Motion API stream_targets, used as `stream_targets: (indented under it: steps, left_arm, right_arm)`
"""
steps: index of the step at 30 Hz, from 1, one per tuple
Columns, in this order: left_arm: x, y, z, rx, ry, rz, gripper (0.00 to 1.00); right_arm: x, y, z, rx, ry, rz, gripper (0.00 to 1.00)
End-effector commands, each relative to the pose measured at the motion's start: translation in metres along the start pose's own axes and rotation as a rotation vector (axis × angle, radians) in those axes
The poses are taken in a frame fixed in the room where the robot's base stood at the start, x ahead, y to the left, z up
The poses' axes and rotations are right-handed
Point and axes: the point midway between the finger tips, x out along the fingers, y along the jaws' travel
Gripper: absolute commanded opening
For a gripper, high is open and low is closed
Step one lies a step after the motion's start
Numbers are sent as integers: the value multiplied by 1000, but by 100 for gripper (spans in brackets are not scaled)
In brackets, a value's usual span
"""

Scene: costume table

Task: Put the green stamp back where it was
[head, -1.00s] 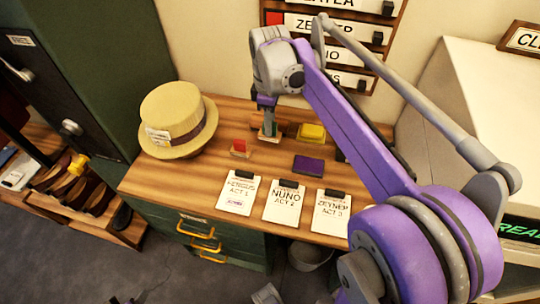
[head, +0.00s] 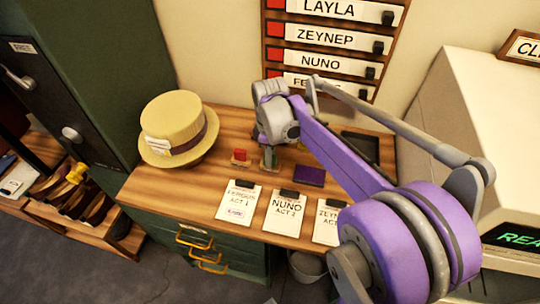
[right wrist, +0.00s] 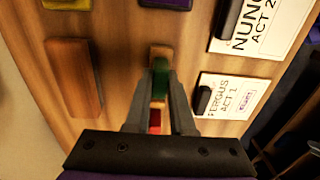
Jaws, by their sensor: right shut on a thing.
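My right gripper (head: 268,163) is shut on the green stamp (right wrist: 160,78), low over the wooden table. In the right wrist view the stamp's green handle is between the fingers and its wooden block shows beyond them. I cannot tell whether the stamp touches the table. The red stamp (head: 239,157) stands just left of the gripper in the head view; part of it shows between the fingers in the right wrist view (right wrist: 155,121). A purple ink pad (head: 310,176) lies to the right. My left gripper is not clearly in view.
A straw hat (head: 176,130) sits at the table's left. Clipboard sheets, such as NUNO ACT 2 (head: 284,214), line the front edge. In the right wrist view are a brown wooden block (right wrist: 73,78) and a yellow pad (right wrist: 68,4). A name board (head: 332,38) hangs behind.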

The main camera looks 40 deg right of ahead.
Motion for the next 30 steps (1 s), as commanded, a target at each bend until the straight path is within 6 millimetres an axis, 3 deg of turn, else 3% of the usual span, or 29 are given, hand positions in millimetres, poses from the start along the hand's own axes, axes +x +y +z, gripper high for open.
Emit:
stream_targets:
  steps: [3, 4, 9, 20, 23, 30]
  left_arm:
    - [2, 0, 2, 0, -1, 0, 65]
    - [2, 0, 2, 0, -1, 0, 65]
    - [2, 0, 1, 0, -1, 0, 65]
    - [-1, 0, -1, 0, 0, 0, 65]
    - [-2, 0, -2, 0, 1, 0, 65]
    - [-7, 0, -5, 0, 3, 0, 65]
  right_arm:
    - [4, 0, 0, 0, 0, 0, 0]
    - [4, 0, 0, 0, 0, 0, 25]
    - [3, 0, 0, 0, 0, 0, 52]
    - [-4, 0, 0, 0, 0, 0, 52]
    - [-17, 0, 0, 0, 0, 0, 52]
    - [-70, 0, 0, 1, 0, 0, 52]
